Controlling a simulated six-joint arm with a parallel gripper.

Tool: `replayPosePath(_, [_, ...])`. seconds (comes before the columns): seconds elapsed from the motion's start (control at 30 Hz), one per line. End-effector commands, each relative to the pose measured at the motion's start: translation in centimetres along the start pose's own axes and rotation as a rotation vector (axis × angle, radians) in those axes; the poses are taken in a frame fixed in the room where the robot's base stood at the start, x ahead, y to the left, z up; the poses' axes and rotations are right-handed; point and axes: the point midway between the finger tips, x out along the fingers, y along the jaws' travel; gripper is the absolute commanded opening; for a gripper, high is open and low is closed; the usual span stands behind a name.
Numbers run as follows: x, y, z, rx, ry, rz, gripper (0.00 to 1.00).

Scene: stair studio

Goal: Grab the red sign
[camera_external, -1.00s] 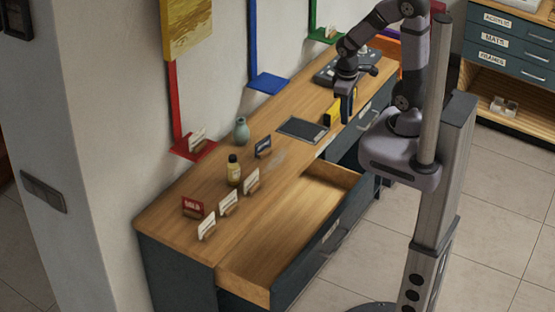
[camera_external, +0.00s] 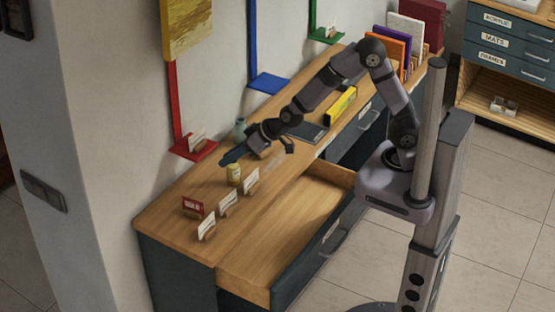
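The red sign (camera_external: 193,207) with white lettering stands in a small wooden holder near the front left end of the wooden counter (camera_external: 165,218). My gripper (camera_external: 228,160) is above the counter, up and to the right of the red sign, and apart from it. Nothing is seen held.
White cards (camera_external: 206,227) in wooden holders stand right beside the red sign, with more (camera_external: 251,181) along the counter edge. An open, empty drawer (camera_external: 300,215) juts out below. A red shelf (camera_external: 194,149) sticks out from the wall.

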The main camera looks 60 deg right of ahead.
Motion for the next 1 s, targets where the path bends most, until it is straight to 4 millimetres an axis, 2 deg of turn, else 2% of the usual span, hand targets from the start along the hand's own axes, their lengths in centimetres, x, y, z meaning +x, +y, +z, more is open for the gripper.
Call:
replayPosePath(0.03, [3.1,-1.7,1.6,-0.014,0.051,0.002,0.27])
replayPosePath(0.1, [5.3,-3.6,1.9,-0.021,0.127,0.023,0.27])
replayPosePath(0.2, [7.6,-5.8,2.8,-0.029,0.215,0.065,0.27])
replayPosePath(0.3, [9.0,-7.3,3.9,-0.036,0.28,0.111,0.27])
replayPosePath(0.6, [10.1,-8.9,5.7,-0.046,0.356,0.194,0.27])
replayPosePath(0.77, [10.1,-8.9,5.6,-0.045,0.361,0.201,0.27])
replayPosePath(1.0, [11.7,-8.6,5.1,-0.046,0.359,0.2,0.27])
